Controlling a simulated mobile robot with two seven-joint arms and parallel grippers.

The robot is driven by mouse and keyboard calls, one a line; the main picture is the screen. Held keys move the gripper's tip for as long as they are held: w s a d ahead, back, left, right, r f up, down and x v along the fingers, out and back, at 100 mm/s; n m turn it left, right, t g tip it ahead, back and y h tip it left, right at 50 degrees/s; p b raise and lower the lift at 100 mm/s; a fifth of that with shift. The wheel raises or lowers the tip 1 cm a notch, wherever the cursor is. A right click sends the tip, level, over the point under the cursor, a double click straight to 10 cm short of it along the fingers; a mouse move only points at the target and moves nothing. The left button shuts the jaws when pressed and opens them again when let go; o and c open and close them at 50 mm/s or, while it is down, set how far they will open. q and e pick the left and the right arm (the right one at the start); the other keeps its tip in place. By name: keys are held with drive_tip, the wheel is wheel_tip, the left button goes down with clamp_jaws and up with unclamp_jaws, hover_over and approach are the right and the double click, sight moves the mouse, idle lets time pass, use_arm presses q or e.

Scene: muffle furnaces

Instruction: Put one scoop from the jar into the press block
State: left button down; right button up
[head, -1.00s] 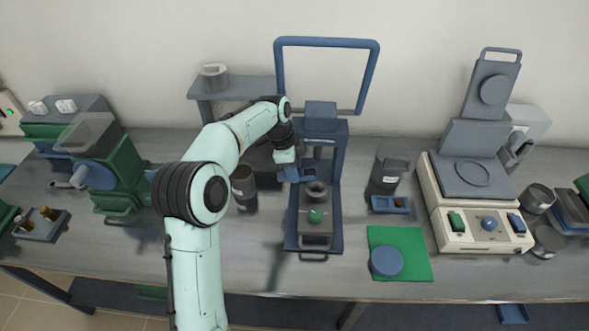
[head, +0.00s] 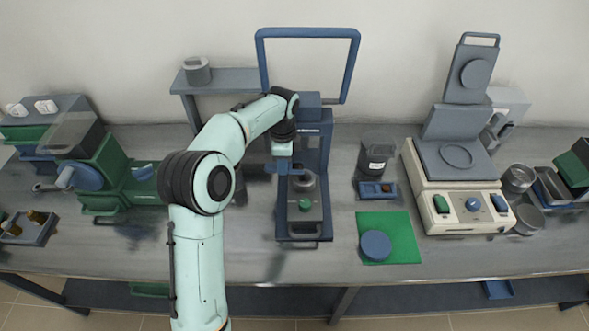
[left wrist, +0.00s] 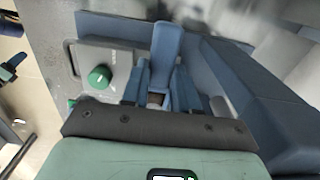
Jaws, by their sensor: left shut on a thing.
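The press block (head: 300,212) is a grey block with a round grey top piece and a green knob, standing in the blue press frame (head: 318,150). My left gripper (head: 281,168) is at its back left. It is shut on a blue piece that looks like the scoop (left wrist: 167,50), which shows between the fingers in the left wrist view. I cannot tell whether the scoop holds material. A dark jar with a white label (head: 378,160) stands right of the press. Another dark container (head: 240,188) is mostly hidden behind my left arm. My right gripper is not in view.
A blue tray (head: 366,191) with small items lies in front of the labelled jar. A green mat (head: 397,222) bears a blue disc (head: 376,245). A cream instrument (head: 465,205) stands at right. A blue loop handle (head: 352,65) rises over the press.

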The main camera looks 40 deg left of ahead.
use_arm(q)
drive_tip(key=shift+w+d+r+g+y+p, duration=0.2)
drive_tip(key=shift+r+g+y+p, duration=0.15)
drive_tip(key=shift+p, duration=0.4)
drive_tip(key=shift+g+y+p, duration=0.35)
drive_tip(key=shift+y+p, duration=0.2)
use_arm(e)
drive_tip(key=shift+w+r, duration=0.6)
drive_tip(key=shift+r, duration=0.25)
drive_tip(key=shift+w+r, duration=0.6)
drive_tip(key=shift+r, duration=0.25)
use_arm(q)
drive_tip(key=shift+r, duration=0.1)
drive_tip(key=shift+d+r+p, duration=0.15)
drive_tip(key=shift+r+p, duration=0.05)
drive_tip(key=shift+p, duration=0.1)
drive_tip(key=shift+w+d+r+g+y+p, duration=0.25)
drive_tip(key=shift+w+r+g+y+p, duration=0.15)
drive_tip(key=shift+g+y+p, duration=0.4)
drive_tip(key=shift+f, duration=0.15)
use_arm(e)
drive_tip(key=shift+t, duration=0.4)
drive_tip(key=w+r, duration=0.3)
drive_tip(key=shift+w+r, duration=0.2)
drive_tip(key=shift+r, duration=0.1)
